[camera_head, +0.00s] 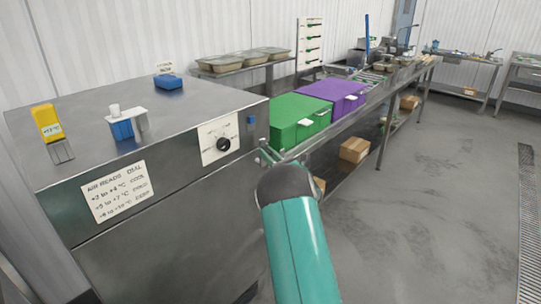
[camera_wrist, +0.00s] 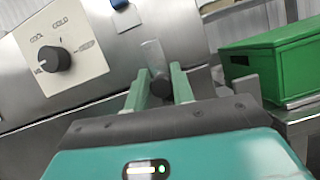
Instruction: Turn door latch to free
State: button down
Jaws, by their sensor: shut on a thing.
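In the wrist view my gripper (camera_wrist: 160,84) has its two green fingers either side of the door latch (camera_wrist: 152,54), a pale grey lever with a dark round end between the fingers. The latch is on the front of the steel cabinet (camera_wrist: 185,35), right of the dial. The latch's upper part shows above the fingers; its lower part is partly hidden by the gripper. In the head view my teal arm covers most of the gripper, near the cabinet's right front corner, and the latch is hard to make out there.
A black dial (camera_head: 223,144) on a white plate is left of the latch. A green box (camera_head: 296,120) and a purple box (camera_head: 332,92) stand on the bench to the right. Blue and yellow items lie on the cabinet top. The floor at right is clear.

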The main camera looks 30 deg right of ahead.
jog(key=shift+a+n, duration=0.25)
jog(key=shift+n, duration=0.05)
jog(key=c, duration=1.3)
grip_release()
jog(key=shift+o, duration=0.2)
jog(key=shift+d, duration=0.1)
jog(key=v, duration=1.4)
jog(key=shift+w+d, duration=0.1)
